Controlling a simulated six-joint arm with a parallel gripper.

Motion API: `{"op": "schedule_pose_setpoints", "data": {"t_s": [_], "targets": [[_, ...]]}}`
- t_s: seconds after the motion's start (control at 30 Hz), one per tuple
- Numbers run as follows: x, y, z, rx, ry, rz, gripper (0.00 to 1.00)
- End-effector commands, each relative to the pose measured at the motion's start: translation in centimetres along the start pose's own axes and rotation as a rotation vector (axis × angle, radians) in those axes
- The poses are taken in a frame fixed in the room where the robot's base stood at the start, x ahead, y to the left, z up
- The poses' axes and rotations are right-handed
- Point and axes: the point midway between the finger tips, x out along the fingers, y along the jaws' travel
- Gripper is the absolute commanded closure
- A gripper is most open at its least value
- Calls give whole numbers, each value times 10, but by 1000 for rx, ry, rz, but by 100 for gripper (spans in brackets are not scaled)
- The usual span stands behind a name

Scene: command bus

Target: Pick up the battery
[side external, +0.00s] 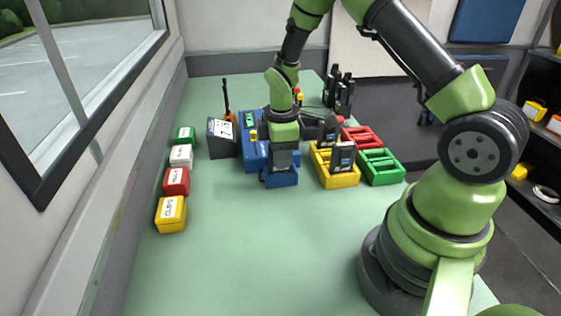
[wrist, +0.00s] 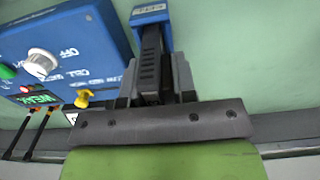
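My gripper (side external: 284,160) hangs low at the front of the blue box, over a small blue holder (side external: 280,179). In the wrist view my gripper (wrist: 156,82) has its two fingers apart, on either side of a dark ridged piece (wrist: 150,55). This piece runs up to a blue labelled end (wrist: 150,13); it may be a battery, and I cannot tell whether the fingers touch it. Another dark upright block with a pale face, perhaps a battery (side external: 343,155), stands in the yellow tray (side external: 341,180).
The blue box with knobs (wrist: 60,50) is close to the left of my fingers. Red (side external: 362,136) and green (side external: 381,167) trays stand at the right. Small labelled boxes (side external: 171,214) line the left edge. The front of the green table is clear.

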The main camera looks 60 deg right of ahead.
Motion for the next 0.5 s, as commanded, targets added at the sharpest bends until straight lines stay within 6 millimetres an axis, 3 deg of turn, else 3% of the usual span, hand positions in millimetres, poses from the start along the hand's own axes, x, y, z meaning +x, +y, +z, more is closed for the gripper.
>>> {"op": "schedule_pose_setpoints", "data": {"t_s": [0.33,0.5], "targets": [[-3,0,0,0,1,2,100],[-26,1,-1,-1,4,6,100]]}}
